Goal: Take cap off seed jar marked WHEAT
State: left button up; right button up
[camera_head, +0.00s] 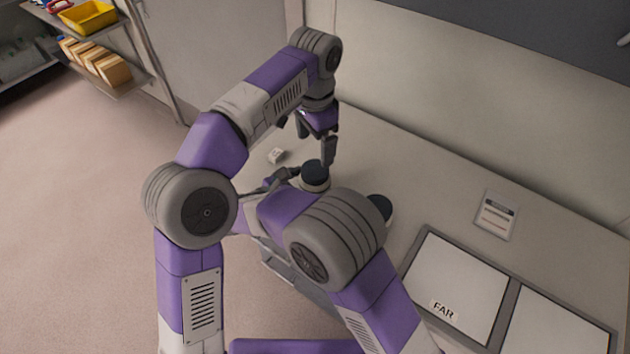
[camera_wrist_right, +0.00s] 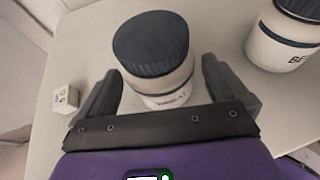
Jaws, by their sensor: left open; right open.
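A pale seed jar with a dark ribbed cap (camera_head: 315,172) stands upright on the bench, cap on. In the right wrist view, this jar (camera_wrist_right: 172,88) stands between the fingers of my right gripper (camera_wrist_right: 160,75), which is open around its body with a gap visible on the left. Its label is too blurred and partly hidden to read surely. My left gripper (camera_head: 316,143) is open just above the cap, fingers pointing down; I cannot tell whether it touches. My right gripper is partly hidden by my arms in the head view.
A second dark-capped jar (camera_wrist_right: 284,38), label starting "BE", stands to the right, mostly hidden in the head view (camera_head: 383,206). A small white block (camera_head: 277,155) lies left of the first jar. A card (camera_head: 496,215) and a framed panel marked FAR (camera_head: 455,285) lie at right.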

aim_at(315, 170)
jog(key=shift+x, duration=1.55)
jog(key=shift+c, duration=0.3)
pick_arm(q)
jog(key=shift+w, duration=0.1)
pick_arm(e)
jog(key=c, duration=1.4)
pick_arm(q)
jog(key=shift+f+n, duration=0.15)
jog(key=shift+n, duration=0.15)
pick_arm(e)
jog(key=c, duration=0.4)
pick_arm(q)
jog(key=shift+d+f+n, duration=0.15)
jog(key=shift+f+n, duration=0.05)
jog(key=shift+n, duration=0.7)
jog(key=shift+r+n, duration=0.25)
jog(key=shift+n, duration=0.85)
jog(key=shift+f, duration=3.95)
jog(key=shift+c, duration=0.4)
